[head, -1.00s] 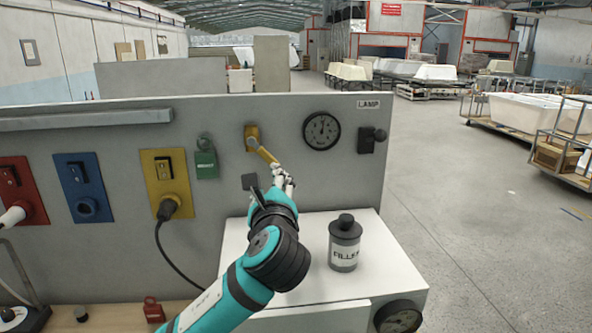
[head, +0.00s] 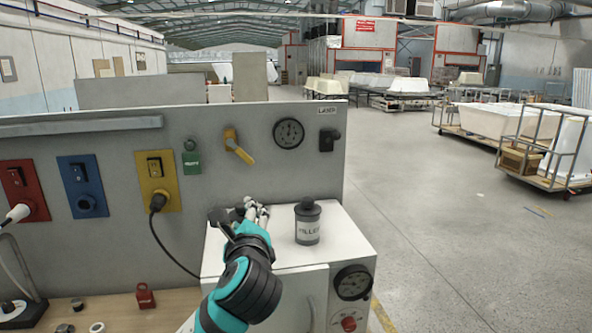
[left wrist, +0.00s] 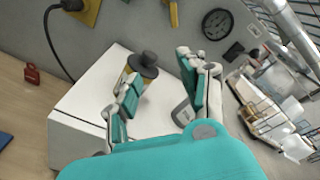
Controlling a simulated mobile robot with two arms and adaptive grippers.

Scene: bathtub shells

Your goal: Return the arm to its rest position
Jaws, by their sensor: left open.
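My left gripper (head: 257,212) is in the head view, low over the white cabinet top (head: 335,250), just left of the grey filler canister (head: 308,226). It is open, with its two fingers apart in the left wrist view (left wrist: 158,68). I see nothing held between them. A dark-capped object (left wrist: 143,65) shows behind the fingers there. The yellow lever (head: 240,150) on the grey panel slants down to the right, clear of the gripper. It also shows at the top of the left wrist view (left wrist: 173,12). My right gripper is not in view.
The grey panel (head: 240,185) carries red (head: 25,190), blue (head: 82,187) and yellow (head: 158,180) socket plates, a green padlock (head: 191,160) and a gauge (head: 288,133). A black cable (head: 165,245) hangs left of the cabinet. A red padlock (head: 145,296) sits on the wooden bench.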

